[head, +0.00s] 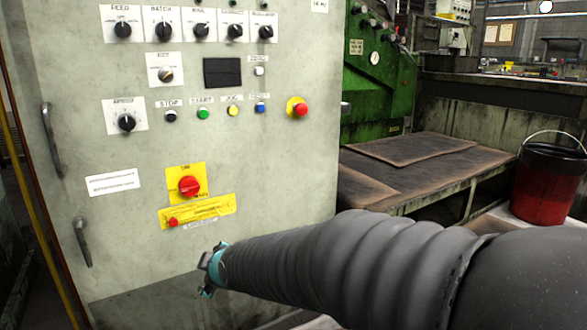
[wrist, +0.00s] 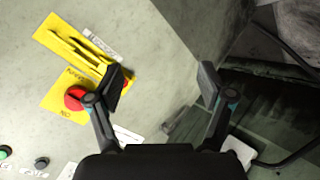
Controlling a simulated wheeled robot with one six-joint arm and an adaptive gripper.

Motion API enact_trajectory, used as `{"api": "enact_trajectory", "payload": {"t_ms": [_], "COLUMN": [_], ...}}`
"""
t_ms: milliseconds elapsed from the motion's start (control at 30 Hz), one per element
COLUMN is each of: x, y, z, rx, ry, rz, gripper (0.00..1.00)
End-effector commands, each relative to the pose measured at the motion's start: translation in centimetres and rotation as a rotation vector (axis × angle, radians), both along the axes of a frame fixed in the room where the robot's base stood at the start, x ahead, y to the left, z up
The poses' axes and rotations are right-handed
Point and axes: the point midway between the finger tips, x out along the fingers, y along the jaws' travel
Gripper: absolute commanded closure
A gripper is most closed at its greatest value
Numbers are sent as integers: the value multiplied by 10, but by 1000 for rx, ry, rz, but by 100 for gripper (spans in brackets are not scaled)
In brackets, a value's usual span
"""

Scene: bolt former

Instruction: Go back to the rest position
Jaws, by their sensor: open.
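My gripper (wrist: 165,88) is open and empty in the wrist view, its two fingers spread apart in front of the cabinet face. In the head view my gripper (head: 207,272) shows small at the end of my dark ribbed arm, low in front of the grey control cabinet (head: 270,190). It is below and right of the red rotary switch (head: 189,186) on its yellow plate. The red switch also shows in the wrist view (wrist: 74,97), partly behind the left finger. Whether the gripper touches the cabinet cannot be told.
The cabinet carries several knobs, push buttons, a red emergency button (head: 299,110) and door handles (head: 81,241). A green machine (head: 375,80), a low metal bench (head: 415,155) and a red bucket (head: 541,190) stand to the right.

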Motion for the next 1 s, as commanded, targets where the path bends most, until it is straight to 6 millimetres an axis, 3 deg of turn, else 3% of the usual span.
{"api": "enact_trajectory", "payload": {"t_ms": [167,300,500,600,733,1000], "x": [-51,-101,-168,-197,-224,-240], "y": [-73,-145,-231,-265,-299,-334], "z": [-8,-1,19,32,52,94], "rx": [89,147,218,256,304,435], "ry": [349,569,729,754,725,604], "rz": [-283,-573,-927,-1057,-1147,-1246], "gripper": [20,20,20,20,20,20]}}
